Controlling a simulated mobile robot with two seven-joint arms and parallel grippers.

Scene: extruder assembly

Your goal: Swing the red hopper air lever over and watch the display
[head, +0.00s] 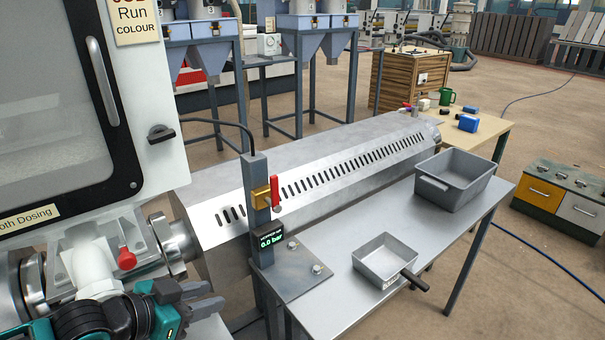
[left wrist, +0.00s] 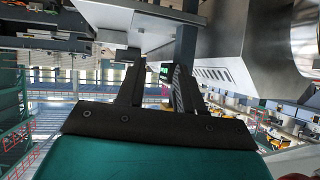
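The red hopper air lever (head: 275,191) stands upright on a brass valve (head: 260,197) on a grey post in the middle of the head view. Below it a small dark display (head: 267,240) reads 0.0 bar in green. My left gripper (head: 210,297) is at the lower left of the head view, left of and below the lever, apart from it. In the left wrist view its two dark fingers (left wrist: 155,85) stand apart with nothing between them; a green glow of the display (left wrist: 164,70) shows just beyond. My right gripper is not in view.
A steel table carries a large grey bin (head: 455,180) and a small metal pan (head: 383,262) with a black handle. The slotted extruder barrel (head: 330,165) runs behind the post. Another red handle (head: 127,258) sits near my left arm.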

